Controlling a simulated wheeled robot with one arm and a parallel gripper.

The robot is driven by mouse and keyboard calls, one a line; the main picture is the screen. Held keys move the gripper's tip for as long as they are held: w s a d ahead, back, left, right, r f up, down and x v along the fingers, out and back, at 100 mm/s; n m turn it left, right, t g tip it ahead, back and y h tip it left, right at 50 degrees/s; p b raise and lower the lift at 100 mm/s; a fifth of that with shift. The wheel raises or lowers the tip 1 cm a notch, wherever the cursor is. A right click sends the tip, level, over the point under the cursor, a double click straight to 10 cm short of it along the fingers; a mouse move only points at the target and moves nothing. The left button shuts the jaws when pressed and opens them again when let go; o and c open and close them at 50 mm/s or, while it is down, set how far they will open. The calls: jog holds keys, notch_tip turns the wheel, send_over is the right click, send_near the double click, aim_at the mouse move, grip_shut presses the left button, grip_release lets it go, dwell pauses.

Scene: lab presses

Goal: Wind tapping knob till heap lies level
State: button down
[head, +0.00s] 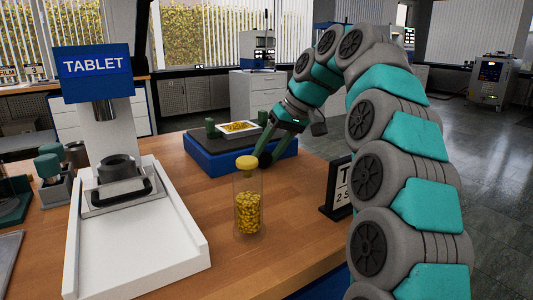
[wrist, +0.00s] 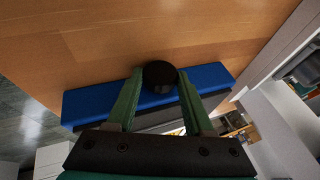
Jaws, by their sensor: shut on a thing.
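The tapping unit is a low blue base with a dark grey top (head: 208,158); its blue front also shows in the wrist view (wrist: 90,105). A white-edged plate with a yellow heap (head: 239,127) lies on top; whether the heap is level is too small to tell. A round black knob (wrist: 160,76) sits at the unit's front side. My gripper (wrist: 160,78) has its green fingers on either side of this knob, shut on it. In the head view my gripper (head: 265,156) reaches down to the unit's front right, and the knob is mostly hidden by the fingers.
A clear jar of yellow tablets (head: 249,212) with a yellow lid stands in front of the unit. A white tablet press (head: 140,240) is at left. A dark sign (head: 338,188) stands right, near my arm. Bare wood (head: 290,235) lies between the jar and sign.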

dwell(0.3)
jog(key=shift+c, duration=1.5)
grip_release()
